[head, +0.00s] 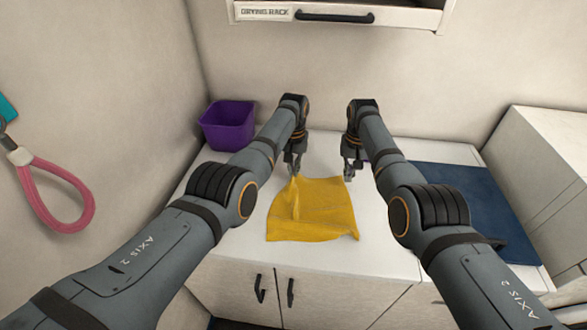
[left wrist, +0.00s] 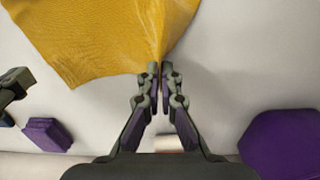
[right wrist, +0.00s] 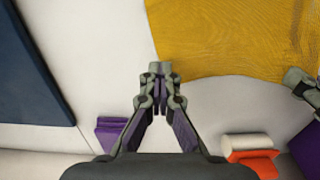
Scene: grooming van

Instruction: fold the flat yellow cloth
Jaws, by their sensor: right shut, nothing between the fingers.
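The yellow cloth (head: 318,212) lies on the white worktop, with a raised ridge running toward its far left corner. My left gripper (head: 294,173) is shut on that corner of the cloth; the left wrist view shows the cloth (left wrist: 110,35) drawn to a point between the fingertips (left wrist: 159,68). My right gripper (head: 349,178) is shut and empty by the far right corner. In the right wrist view its fingertips (right wrist: 160,72) are beside the edge of the cloth (right wrist: 235,40).
A purple bin (head: 228,126) stands at the back left. A dark blue mat (head: 462,200) lies to the right, beside a white cabinet (head: 545,180). A small purple object (right wrist: 112,131) and a white-and-orange item (right wrist: 250,155) are near the back. The drying rack (head: 340,14) hangs above.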

